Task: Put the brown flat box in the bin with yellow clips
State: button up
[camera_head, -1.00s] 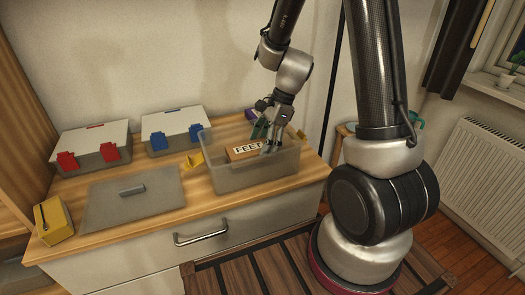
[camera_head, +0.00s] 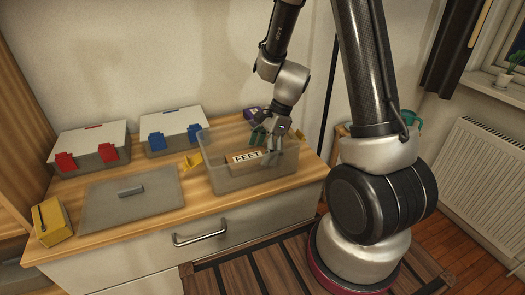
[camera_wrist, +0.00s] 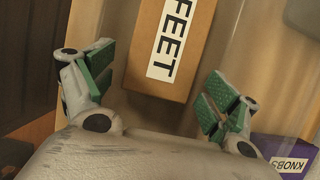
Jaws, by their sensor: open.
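The brown flat box (camera_head: 236,168), labelled FEET, lies inside the clear open bin (camera_head: 252,185), slightly turned.
A grey lid (camera_head: 110,205) with a handle lies left of the bin. Two lidded bins, with red clips (camera_head: 90,150) and blue clips (camera_head: 172,137), stand behind. A yellow box (camera_head: 52,220) sits front left. A purple KNOBS box (camera_wrist: 285,155) is behind the bin.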

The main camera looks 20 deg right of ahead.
jog(key=shift+r, duration=0.1)
jog(key=v, duration=1.2)
jog(key=s+d+r+n+t+h, duration=0.2)
jog(key=s+r+n, duration=0.5)
jog(key=s+n, duration=0.2)
jog(key=s+d+r+n+t+h, duration=0.2)
jog(key=s+d+r+n, duration=0.1)
jog(key=s+r+n, duration=0.4)
jog(key=s+n, duration=0.2)
jog(key=s, duration=0.1)
jog(key=shift+d+h, duration=0.2)
jog(key=shift+h, duration=0.1)
